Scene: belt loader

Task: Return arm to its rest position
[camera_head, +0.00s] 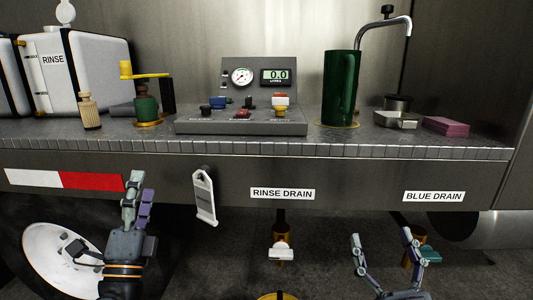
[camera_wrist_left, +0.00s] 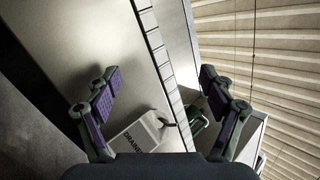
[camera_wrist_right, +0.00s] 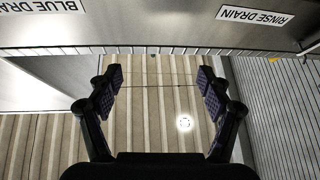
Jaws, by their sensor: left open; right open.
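My left gripper (camera_head: 137,200) is at the lower left of the head view, below the counter's front edge and in front of the red and white strip. In the left wrist view its fingers (camera_wrist_left: 160,92) are spread with nothing between them. My right gripper (camera_head: 382,245) is at the lower right of the head view, below the counter and between the two drain labels. Its fingers are apart and empty, as the right wrist view (camera_wrist_right: 160,90) also shows. Both grippers are clear of the things on the counter.
The metal counter (camera_head: 350,144) carries a control panel (camera_head: 240,128), a green jug (camera_head: 340,88), a yellow-handled valve (camera_head: 146,104), a pink sponge (camera_head: 446,126) and a white RINSE tank (camera_head: 85,70). A white tag (camera_head: 204,196) hangs in front. Drain valves (camera_head: 281,248) hang below.

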